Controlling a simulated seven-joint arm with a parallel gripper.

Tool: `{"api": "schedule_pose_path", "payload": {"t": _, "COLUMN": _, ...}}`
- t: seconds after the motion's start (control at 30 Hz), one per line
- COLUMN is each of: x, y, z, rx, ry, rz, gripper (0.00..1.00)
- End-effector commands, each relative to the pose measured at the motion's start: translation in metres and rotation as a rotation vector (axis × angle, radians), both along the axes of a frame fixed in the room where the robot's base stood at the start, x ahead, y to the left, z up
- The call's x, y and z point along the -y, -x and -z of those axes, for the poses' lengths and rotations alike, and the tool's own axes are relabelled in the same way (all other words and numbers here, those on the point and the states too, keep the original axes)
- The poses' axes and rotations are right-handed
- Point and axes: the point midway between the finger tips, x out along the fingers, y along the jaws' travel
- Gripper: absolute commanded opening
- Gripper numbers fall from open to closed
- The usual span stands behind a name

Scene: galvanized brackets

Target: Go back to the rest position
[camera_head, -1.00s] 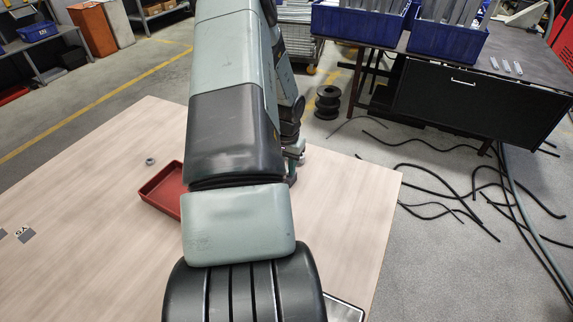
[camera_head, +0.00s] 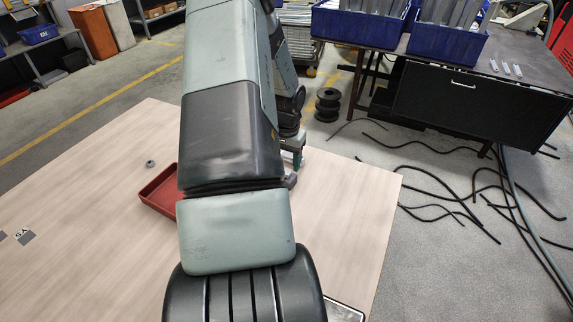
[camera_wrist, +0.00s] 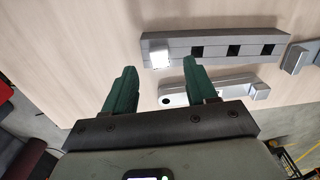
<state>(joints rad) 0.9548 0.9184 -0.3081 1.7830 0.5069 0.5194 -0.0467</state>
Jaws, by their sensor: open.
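My gripper (camera_wrist: 160,66) is open in the wrist view, its two green fingers apart with nothing between them. Beyond the fingertips, a long grey metal bar (camera_wrist: 216,47) with several square openings lies on the pale wooden table (camera_wrist: 100,30). Nearer the fingers lies a flat grey bracket (camera_wrist: 230,87) with a round hole at one end, partly hidden by the right finger. Another grey metal piece (camera_wrist: 298,58) is cut off at the right edge. In the head view my arm hides these parts and most of the gripper.
A red tray (camera_head: 152,199) sits on the table left of my arm, partly hidden by it. A small grey ring (camera_head: 150,163) lies behind it. Beyond stand a workbench with blue bins (camera_head: 446,42), a black spool (camera_head: 327,104) and floor cables (camera_head: 450,190).

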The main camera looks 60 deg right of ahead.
Motion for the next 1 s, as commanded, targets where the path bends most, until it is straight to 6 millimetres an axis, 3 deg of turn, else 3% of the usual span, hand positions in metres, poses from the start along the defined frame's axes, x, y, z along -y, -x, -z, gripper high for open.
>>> {"api": "schedule_pose_path", "payload": {"t": 0.37, "x": 0.0, "y": 0.0, "z": -0.027, "rx": 0.0, "ry": 0.002, "rz": 0.001, "gripper": 0.57}}
{"api": "schedule_pose_path", "payload": {"t": 1.0, "x": -0.001, "y": -0.002, "z": -0.029, "rx": 0.001, "ry": 0.001, "rz": -0.003, "gripper": 0.57}}
